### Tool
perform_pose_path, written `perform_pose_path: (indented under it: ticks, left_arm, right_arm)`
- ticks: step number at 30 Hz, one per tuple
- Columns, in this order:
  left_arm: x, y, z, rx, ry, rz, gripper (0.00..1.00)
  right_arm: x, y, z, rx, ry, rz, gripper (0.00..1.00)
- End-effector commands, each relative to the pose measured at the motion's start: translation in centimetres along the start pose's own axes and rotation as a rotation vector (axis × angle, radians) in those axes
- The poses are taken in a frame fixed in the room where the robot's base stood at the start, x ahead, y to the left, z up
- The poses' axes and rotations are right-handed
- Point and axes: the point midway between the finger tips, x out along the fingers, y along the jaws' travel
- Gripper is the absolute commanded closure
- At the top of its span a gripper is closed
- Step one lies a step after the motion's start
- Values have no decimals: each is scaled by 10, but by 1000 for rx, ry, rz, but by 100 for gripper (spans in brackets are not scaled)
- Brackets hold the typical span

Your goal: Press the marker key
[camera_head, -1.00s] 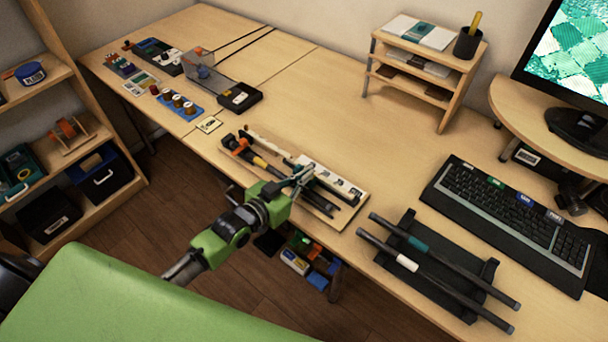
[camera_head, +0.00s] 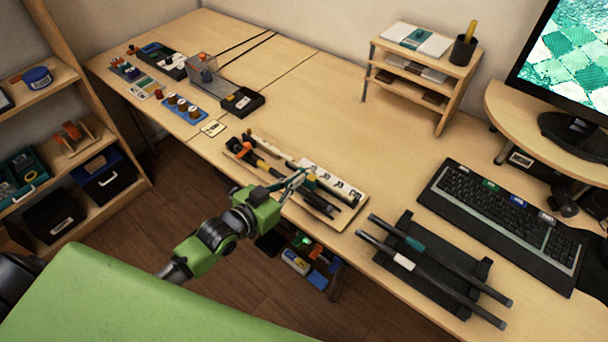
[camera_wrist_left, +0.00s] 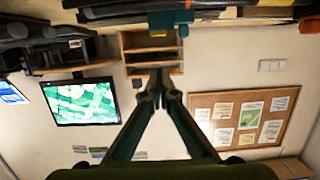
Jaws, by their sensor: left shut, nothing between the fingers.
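A black keyboard (camera_head: 500,220) lies at the right of the desk in the head view. Several white, green and blue labels sit along its far edge; their text is too small to read, so I cannot tell which one is the marker key. My left gripper (camera_head: 303,174) is shut and empty, above the tool tray near the desk's front edge. It is well to the left of the keyboard and touches no key. In the left wrist view its fingertips (camera_wrist_left: 158,82) are close together. My right gripper is not in view.
A wooden tool tray (camera_head: 352,200) lies beneath the left gripper. A black rack (camera_head: 432,265) with two dark rods stands between it and the keyboard. A small wooden shelf (camera_head: 440,105) and a monitor (camera_head: 570,60) stand behind. The middle of the desk is clear.

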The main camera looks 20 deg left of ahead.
Motion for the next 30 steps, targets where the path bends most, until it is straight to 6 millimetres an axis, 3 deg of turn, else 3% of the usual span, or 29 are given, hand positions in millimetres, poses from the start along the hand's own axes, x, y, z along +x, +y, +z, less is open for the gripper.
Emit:
perform_pose_path:
  ticks: [3,10,30]
  left_arm:
    - [-24,0,1,1,1,1,100]
    - [-50,0,-2,2,4,0,100]
    - [-56,0,-4,1,7,0,100]
  right_arm:
    - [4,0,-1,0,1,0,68]
    - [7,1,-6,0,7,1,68]
    - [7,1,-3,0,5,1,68]
